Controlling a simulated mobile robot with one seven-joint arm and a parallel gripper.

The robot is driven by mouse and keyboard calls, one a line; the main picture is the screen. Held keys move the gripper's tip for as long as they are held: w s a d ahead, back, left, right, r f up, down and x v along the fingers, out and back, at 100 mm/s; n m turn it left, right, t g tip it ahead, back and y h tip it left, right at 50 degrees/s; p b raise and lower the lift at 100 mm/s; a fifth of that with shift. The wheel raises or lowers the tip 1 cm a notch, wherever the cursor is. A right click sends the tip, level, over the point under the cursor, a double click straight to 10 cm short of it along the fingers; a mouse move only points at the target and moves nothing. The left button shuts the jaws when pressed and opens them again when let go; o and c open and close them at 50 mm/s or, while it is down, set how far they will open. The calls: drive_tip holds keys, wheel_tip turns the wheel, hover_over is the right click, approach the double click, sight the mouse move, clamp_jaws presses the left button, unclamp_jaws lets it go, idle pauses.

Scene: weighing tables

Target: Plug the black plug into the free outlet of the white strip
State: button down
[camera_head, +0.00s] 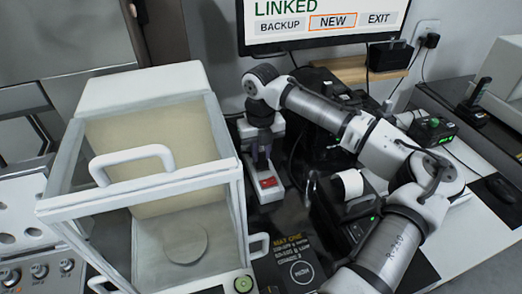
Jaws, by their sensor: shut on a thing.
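The white strip (249,168) lies on the table just right of the glass-walled balance, with a lit red switch (268,182) at its near end. My gripper (262,158) points down over the middle of the strip, close above it or at its surface. It is shut on a small dark thing, the black plug, which is mostly hidden by the fingers. The free outlet is hidden under the gripper. I cannot tell whether the plug touches the strip or is in an outlet.
The balance (160,92) with its glass case stands close on the left. A dark device with a paper roll (350,184) stands to the right, beneath my arm. A screen (320,20) hangs behind. A black box with green lights (432,131) and a mouse (500,188) are farther right.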

drive_tip(key=shift+f, duration=0.9)
drive_tip(key=c, duration=1.2)
unclamp_jaws()
drive_tip(key=shift+r, duration=0.1)
wheel_tip(320, 180, up, 14)
drive_tip(key=b, duration=0.2)
drive_tip(key=shift+f, duration=0.25)
